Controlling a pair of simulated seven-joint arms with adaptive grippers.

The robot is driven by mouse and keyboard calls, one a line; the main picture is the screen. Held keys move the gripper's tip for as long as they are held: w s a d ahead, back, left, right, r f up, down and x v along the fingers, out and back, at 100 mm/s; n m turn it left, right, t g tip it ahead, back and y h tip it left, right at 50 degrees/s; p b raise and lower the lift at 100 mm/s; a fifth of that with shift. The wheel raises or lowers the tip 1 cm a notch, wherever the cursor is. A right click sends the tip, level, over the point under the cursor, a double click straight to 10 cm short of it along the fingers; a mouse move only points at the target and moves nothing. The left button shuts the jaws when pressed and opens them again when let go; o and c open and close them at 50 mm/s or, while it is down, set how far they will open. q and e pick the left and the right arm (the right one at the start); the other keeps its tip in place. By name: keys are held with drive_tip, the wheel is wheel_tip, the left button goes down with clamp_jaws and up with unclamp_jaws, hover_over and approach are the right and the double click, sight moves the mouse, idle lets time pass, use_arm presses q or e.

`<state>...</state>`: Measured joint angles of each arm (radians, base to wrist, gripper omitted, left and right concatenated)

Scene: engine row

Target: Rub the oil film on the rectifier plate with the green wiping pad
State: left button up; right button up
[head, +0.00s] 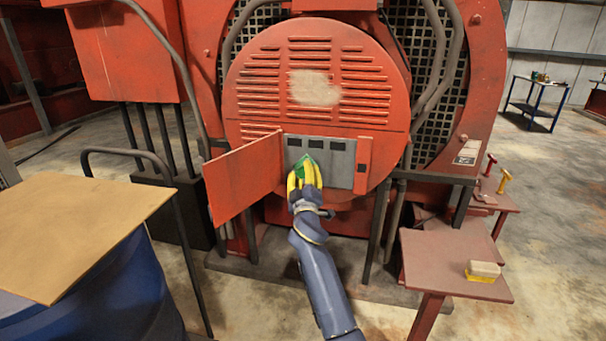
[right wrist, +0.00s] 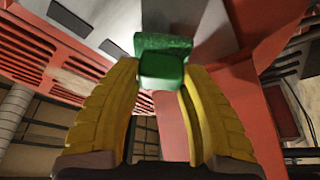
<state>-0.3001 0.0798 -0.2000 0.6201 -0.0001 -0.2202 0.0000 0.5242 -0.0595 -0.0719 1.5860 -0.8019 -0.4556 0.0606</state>
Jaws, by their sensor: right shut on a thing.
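The grey rectifier plate (head: 341,167), with a row of dark windows, sits in the opening of the round red housing. My right gripper (head: 304,172) has yellow fingers shut on the green wiping pad (head: 307,163) in front of the plate's lower left part. In the right wrist view the green pad (right wrist: 161,68) sits between the yellow fingertips (right wrist: 160,85), against the grey plate (right wrist: 205,15). I cannot tell for sure whether pad and plate touch. No oil film can be made out; the pad and fingers hide part of the plate. My left gripper is not in view.
An open red door (head: 245,175) stands out just left of the plate. A red side table (head: 450,262) at right carries a pale block with a yellow base (head: 483,271). A blue drum with a tan board (head: 75,230) stands at left.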

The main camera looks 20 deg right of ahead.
drive_tip(key=shift+w+d, duration=0.55)
drive_tip(key=shift+w, duration=0.35)
idle(0.3)
drive_tip(key=s+d, duration=0.2)
drive_tip(key=d, duration=0.1)
drive_tip(key=shift+s+d, duration=0.1)
drive_tip(key=shift+d, duration=0.05)
idle(0.3)
drive_tip(key=shift+w+a, duration=0.6)
drive_tip(key=shift+a, duration=0.2)
drive_tip(key=shift+w+a, duration=0.6)
drive_tip(key=shift+a, duration=0.15)
drive_tip(key=shift+a, duration=0.1)
